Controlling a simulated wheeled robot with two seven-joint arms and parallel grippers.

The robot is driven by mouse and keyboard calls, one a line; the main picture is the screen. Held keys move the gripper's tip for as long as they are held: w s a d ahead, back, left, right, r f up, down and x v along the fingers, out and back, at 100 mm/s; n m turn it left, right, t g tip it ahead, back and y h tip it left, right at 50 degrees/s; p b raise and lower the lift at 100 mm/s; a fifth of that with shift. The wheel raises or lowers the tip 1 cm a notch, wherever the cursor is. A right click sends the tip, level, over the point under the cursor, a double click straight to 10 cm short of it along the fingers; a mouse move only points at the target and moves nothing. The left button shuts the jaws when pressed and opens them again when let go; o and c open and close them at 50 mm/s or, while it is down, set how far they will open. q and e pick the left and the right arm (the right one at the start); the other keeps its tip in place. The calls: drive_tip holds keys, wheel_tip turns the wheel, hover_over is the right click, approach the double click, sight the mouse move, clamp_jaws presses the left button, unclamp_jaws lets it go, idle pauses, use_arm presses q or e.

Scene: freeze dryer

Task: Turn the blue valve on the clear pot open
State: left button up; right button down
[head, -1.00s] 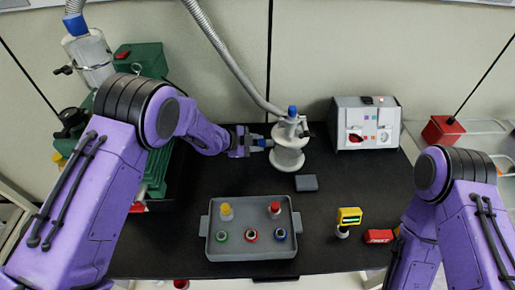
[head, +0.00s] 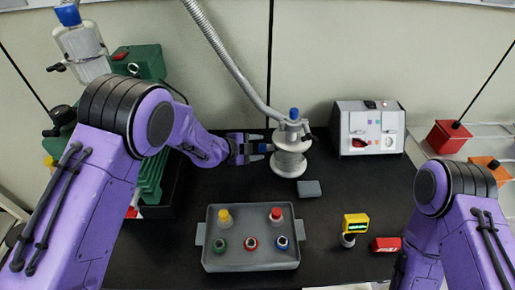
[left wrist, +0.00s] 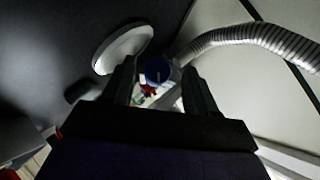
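In the left wrist view the round blue valve (left wrist: 157,71) shows between the fingertips (left wrist: 163,75), with gaps that look clear on both sides. The pot's pale round part (left wrist: 122,48) is beside the left finger. My right gripper is out of view; only its arm shows at the right.
A grey tray (head: 207,257) with several capped vials lies in front. A small grey block (head: 309,188) is near the pot. A control box (head: 369,127) stands back right, a green pump (head: 139,62) at left. A grey hose (head: 232,62) rises from the pot.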

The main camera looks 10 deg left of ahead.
use_arm(q)
drive_tip(key=shift+s+a+r, duration=0.1)
drive_tip(key=shift+s+a, duration=0.15)
drive_tip(key=b+v, duration=0.2)
drive_tip(key=v, duration=0.8)
